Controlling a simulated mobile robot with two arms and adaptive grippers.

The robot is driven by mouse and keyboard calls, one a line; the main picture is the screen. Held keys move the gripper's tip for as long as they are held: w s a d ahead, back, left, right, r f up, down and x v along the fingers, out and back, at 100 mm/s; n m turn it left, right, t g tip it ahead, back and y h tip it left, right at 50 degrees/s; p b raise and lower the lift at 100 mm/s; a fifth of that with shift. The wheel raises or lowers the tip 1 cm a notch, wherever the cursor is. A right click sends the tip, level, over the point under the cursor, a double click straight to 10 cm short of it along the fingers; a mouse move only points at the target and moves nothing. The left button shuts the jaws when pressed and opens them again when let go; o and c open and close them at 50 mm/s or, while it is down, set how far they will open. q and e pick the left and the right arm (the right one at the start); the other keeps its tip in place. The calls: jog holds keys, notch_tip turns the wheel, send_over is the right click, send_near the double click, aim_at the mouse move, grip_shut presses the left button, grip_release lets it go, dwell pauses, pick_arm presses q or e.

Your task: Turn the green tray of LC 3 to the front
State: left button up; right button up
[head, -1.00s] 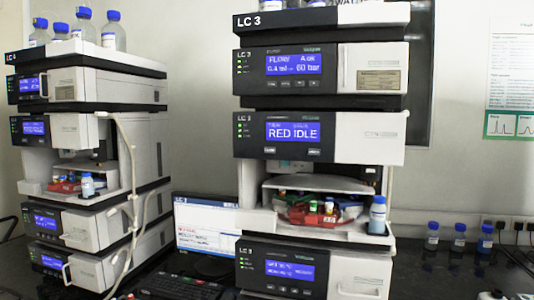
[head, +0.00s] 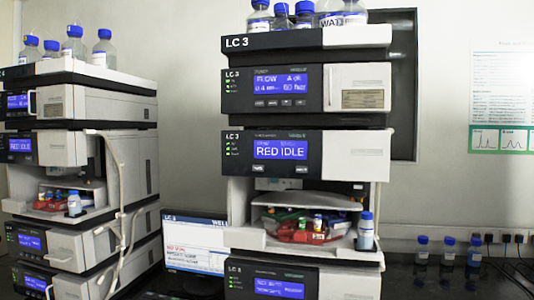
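The LC 3 stack (head: 288,40) stands in the middle of the head view. Its sampler module (head: 365,140) has a blue display reading "RED IDLE". In the open bay below, a red tray (head: 292,236) with small colored-capped vials faces the front. A strip of green (head: 288,214) shows behind it on the left, probably the green tray; most of it is hidden. A blue-capped bottle (head: 365,234) stands at the bay's right front. Neither of my grippers is in view.
Another stack (head: 100,105) with its own open bay stands at left. A monitor (head: 192,245) sits between the stacks. Blue-capped bottles (head: 448,250) stand on the dark bench at right. Large bottles (head: 305,15) stand on top of LC 3.

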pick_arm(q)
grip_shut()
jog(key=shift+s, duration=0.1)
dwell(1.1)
